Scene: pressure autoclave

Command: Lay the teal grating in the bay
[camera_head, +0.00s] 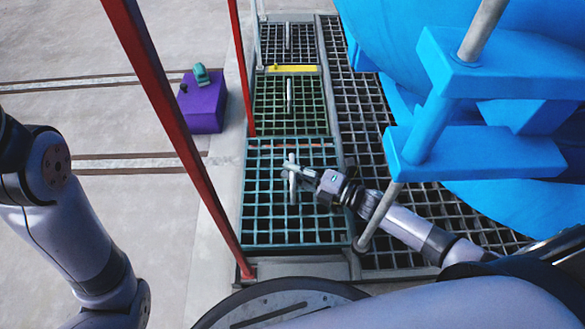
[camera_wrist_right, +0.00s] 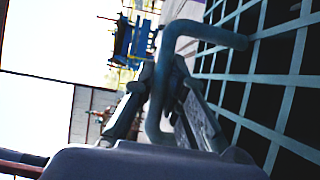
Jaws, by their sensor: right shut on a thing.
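The teal grating (camera_head: 268,246) lies roughly level at the near end of the walkway row, in line with the bay there. I cannot tell whether it is fully seated or slightly above the frame. Its upright handle (camera_head: 292,190) stands near its middle; in the right wrist view the bent handle bar (camera_wrist_right: 160,95) passes between my fingers. My right gripper (camera_head: 291,171) is shut on this handle, with the arm reaching in from the right. My left arm shows at the left edge, but its gripper is out of view.
A green grating (camera_head: 290,105) and a grey grating (camera_head: 288,42) lie farther along, with a yellow strip (camera_head: 291,68) between. Red posts (camera_head: 170,115) rise on the left. A blue vessel with steps (camera_head: 480,155) overhangs the right. A purple box (camera_head: 203,103) stands on open floor.

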